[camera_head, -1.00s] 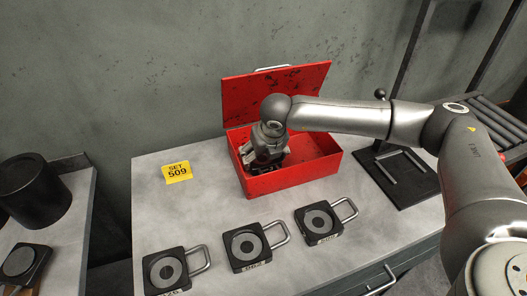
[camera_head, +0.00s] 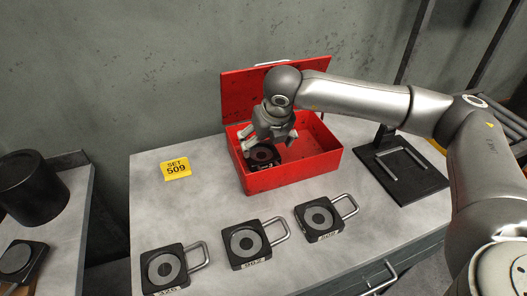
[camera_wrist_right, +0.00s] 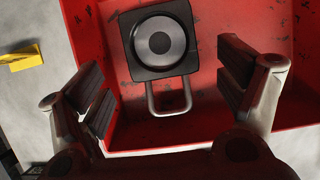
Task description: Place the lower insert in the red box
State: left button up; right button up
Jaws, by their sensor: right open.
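The red box (camera_head: 305,172) stands open on the grey table, its lid (camera_head: 235,98) raised at the back. One insert (camera_head: 264,157), a dark square block with a round grey disc and a wire handle, lies inside the box at its left. The right wrist view shows that insert (camera_wrist_right: 160,42) and its handle on the red floor. My right gripper (camera_head: 262,143) is just above it, open and empty, its fingers spread on either side of the handle in the right wrist view (camera_wrist_right: 168,95). My left gripper is not in view. Which insert is the lower one, I cannot tell.
Three similar inserts with handles (camera_head: 163,269) (camera_head: 245,244) (camera_head: 318,218) lie in a row along the table's front. A yellow sign reading SET 509 (camera_head: 177,169) stands left of the box. A black stand (camera_head: 405,175) is at the right.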

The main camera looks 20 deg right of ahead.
jog(key=v, duration=0.5)
jog(key=shift+s+r+b, duration=0.1)
jog(key=shift+r+b, duration=0.25)
jog(key=shift+r, duration=0.05)
